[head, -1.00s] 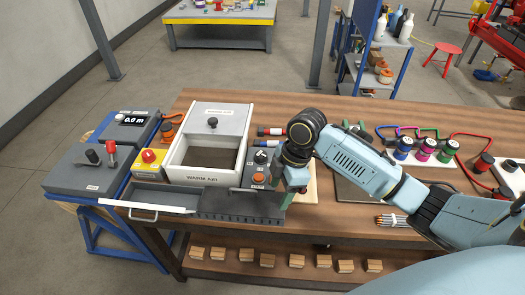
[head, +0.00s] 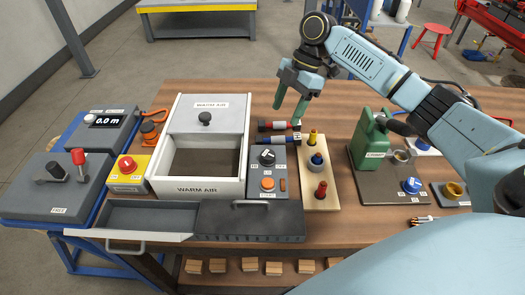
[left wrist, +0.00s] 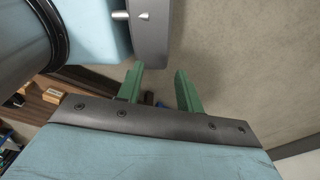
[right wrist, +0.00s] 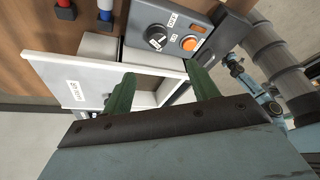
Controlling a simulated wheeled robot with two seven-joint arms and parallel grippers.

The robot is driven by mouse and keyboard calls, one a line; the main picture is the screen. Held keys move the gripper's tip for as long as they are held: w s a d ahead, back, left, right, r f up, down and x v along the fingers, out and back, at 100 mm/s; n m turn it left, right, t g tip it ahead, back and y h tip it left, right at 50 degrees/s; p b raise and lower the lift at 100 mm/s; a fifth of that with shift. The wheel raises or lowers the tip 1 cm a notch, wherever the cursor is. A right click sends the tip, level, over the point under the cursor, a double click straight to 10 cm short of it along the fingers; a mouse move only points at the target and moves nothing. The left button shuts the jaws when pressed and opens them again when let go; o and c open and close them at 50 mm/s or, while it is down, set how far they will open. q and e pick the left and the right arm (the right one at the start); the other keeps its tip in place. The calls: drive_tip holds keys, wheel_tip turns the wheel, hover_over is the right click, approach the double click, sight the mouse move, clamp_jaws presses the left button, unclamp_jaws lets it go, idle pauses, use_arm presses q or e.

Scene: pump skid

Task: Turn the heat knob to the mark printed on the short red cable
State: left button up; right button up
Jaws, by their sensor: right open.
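The heat knob, black with a white pointer (head: 266,157), sits on a grey control box (head: 282,187) above an orange button. The knob also shows in the right wrist view (right wrist: 156,38). A short red cable (head: 279,125) lies behind the box beside a blue one. A small white tag is near their right ends, its print too small to read. My right gripper (head: 290,101) is open and empty, above and behind the cables, apart from the knob. My left gripper (left wrist: 160,88) is open and empty over the floor, outside the head view.
The white warm air box (head: 243,150) stands left of the control box. A pegboard (head: 318,199) with coloured pegs stands right of it. A yellow box with a red button (head: 127,167) and grey consoles are at left.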

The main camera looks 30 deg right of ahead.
sight(268, 154)
use_arm(q)
drive_tip(key=shift+s+f+b, duration=0.1)
drive_tip(key=shift+f+b, duration=0.5)
drive_tip(key=shift+f, duration=0.3)
use_arm(e)
drive_tip(key=x, duration=1.4)
drive_tip(key=shift+w+d, duration=0.15)
drive_tip(key=shift+w, duration=0.05)
